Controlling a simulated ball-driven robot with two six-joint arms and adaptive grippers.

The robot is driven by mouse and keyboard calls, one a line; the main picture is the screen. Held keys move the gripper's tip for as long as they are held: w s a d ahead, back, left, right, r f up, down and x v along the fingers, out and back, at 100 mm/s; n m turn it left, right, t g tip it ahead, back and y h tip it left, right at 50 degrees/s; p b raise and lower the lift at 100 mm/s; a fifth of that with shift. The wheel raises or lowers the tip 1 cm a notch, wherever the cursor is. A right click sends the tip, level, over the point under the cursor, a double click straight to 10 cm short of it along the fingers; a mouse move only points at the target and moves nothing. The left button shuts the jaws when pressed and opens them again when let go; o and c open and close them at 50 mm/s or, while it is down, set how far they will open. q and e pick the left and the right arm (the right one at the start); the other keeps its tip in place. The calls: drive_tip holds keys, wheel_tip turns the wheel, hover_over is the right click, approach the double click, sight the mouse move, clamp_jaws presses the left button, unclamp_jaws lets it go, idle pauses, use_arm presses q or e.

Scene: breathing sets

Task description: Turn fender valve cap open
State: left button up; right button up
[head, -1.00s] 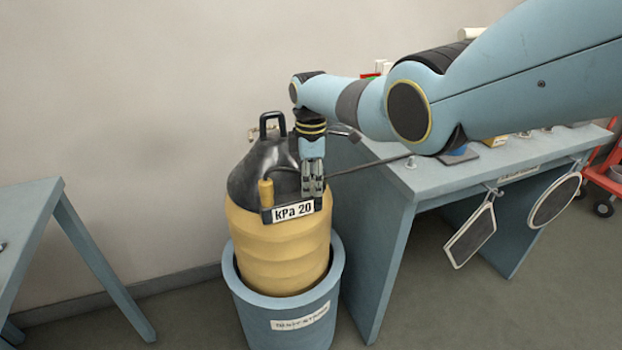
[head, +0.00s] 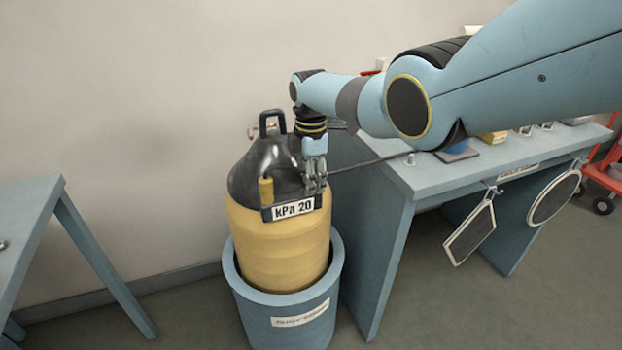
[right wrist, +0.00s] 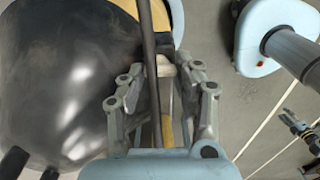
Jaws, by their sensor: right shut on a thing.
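The fender (head: 278,245) has a yellow body and a glossy black top with a handle, and stands upright in a blue tub (head: 290,322). A "kPa 20" plate (head: 293,208) is on its front. My right gripper (head: 316,188) points down at the right side of the black top, next to the plate's right end. It is shut on the valve cap, which its fingers mostly hide in the head view. In the right wrist view a narrow pale and yellow piece (right wrist: 167,100) shows between the fingers, with a dark hose (right wrist: 149,50) across it. My left gripper is out of view.
A small yellow cylinder (head: 266,190) is on the fender's front left. A blue bench (head: 430,180) stands close on the right, with tags hanging from its edge. Another blue table (head: 25,225) is at the left. Floor between is clear.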

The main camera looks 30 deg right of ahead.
drive_tip(key=o, duration=1.1)
drive_tip(key=shift+o, duration=0.2)
drive_tip(key=shift+r, duration=4)
